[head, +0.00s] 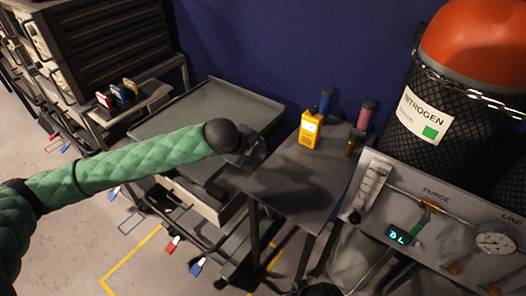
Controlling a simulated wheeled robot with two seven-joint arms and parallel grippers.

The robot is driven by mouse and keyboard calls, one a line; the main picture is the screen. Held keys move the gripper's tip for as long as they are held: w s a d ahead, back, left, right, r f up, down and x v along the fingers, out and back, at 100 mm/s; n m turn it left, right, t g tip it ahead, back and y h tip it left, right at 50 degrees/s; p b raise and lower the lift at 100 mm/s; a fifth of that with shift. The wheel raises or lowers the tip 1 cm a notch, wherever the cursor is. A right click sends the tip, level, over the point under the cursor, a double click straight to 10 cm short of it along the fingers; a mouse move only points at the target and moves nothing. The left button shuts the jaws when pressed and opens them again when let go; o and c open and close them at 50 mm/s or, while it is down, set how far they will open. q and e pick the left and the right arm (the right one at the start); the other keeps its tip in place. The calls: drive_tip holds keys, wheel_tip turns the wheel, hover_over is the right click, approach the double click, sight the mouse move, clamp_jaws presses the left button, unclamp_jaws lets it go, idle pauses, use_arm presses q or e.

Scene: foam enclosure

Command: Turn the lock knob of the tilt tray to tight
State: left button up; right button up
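The tilt tray, a grey-green shallow tray (195,108), stands left of centre against the blue wall. My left arm, in a quilted green sleeve, reaches across in front of it from the left. My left gripper (254,154) is at the tray's right end, beside the dark side table. Its fingers are small and dark, and I cannot tell whether they are open or shut or touching anything. I cannot make out the lock knob; the arm and gripper cover part of the tray's near side and right end. My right gripper is not in view.
A dark side table (294,182) holds a yellow handheld device (311,129) and several small bottles. A gas panel (462,226) and a netted nitrogen cylinder (405,150) stand at right. A dark drawer cabinet (110,45) is at upper left. Floor shows at lower left.

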sight(260, 154)
use_arm(q)
drive_tip(key=shift+p+x, duration=0.3)
drive_tip(key=shift+x, duration=2.9)
drive_tip(key=shift+c, duration=0.5)
drive_tip(key=shift+r, duration=0.1)
drive_tip(key=c, duration=0.9)
